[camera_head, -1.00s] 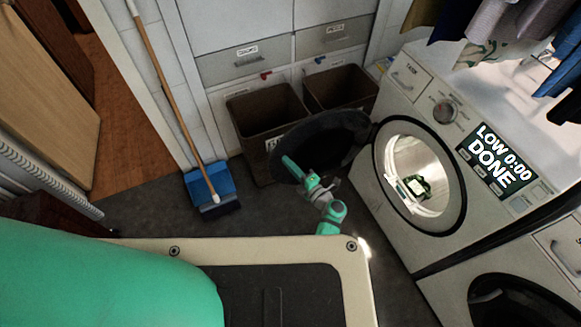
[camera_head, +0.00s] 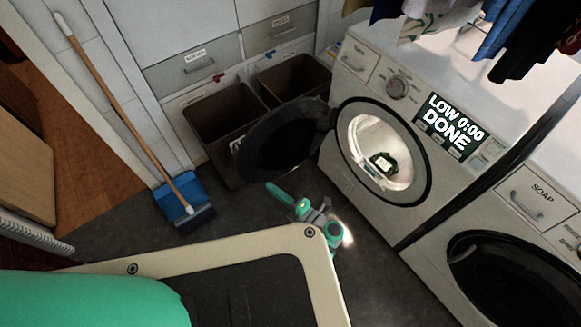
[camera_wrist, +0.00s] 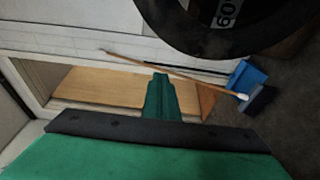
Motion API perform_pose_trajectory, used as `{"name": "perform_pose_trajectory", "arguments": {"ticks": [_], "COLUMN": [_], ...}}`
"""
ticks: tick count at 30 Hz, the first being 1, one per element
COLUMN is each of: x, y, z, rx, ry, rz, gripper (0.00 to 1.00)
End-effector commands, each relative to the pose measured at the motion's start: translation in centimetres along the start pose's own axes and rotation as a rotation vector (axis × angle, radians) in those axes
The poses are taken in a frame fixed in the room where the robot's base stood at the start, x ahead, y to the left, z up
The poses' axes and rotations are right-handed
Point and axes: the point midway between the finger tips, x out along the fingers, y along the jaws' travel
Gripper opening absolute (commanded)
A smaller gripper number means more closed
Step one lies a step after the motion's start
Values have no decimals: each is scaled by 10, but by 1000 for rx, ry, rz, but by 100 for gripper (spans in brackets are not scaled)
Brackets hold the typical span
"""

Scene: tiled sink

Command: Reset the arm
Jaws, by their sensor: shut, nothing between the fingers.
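My gripper (camera_head: 272,188) shows in the head view as a green tip on a grey wrist, past the front edge of my base. It is shut and empty, pointing left in the picture, over the dark floor just below the open black washer door (camera_head: 278,140). In the wrist view my gripper (camera_wrist: 161,84) is a single green wedge with its fingers together, nothing held. The arm's lower links are partly hidden behind my base.
The washer (camera_head: 365,95) stands open at right, something dark with a lit face inside its drum. Brown bins (camera_head: 222,125) stand behind its door. A blue dustpan (camera_head: 183,196) and a broom (camera_head: 125,115) are at left. A second machine (camera_head: 525,225) is lower right.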

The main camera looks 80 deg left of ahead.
Motion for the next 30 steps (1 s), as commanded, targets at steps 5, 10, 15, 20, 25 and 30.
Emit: {"name": "perform_pose_trajectory", "arguments": {"ticks": [5, 10, 15, 20, 25, 30], "x": [-4, -8, -32, -82, -151, -227], "y": [0, 6, 35, 74, 106, 129], "z": [2, 2, 8, 14, 9, -12], "rx": [0, 11, 70, 161, 272, 392], "ry": [-7, -47, -246, -516, -793, -1053], "rz": [0, 27, 162, 344, 535, 723], "gripper": [0, 0, 0, 0, 0, 0]}}
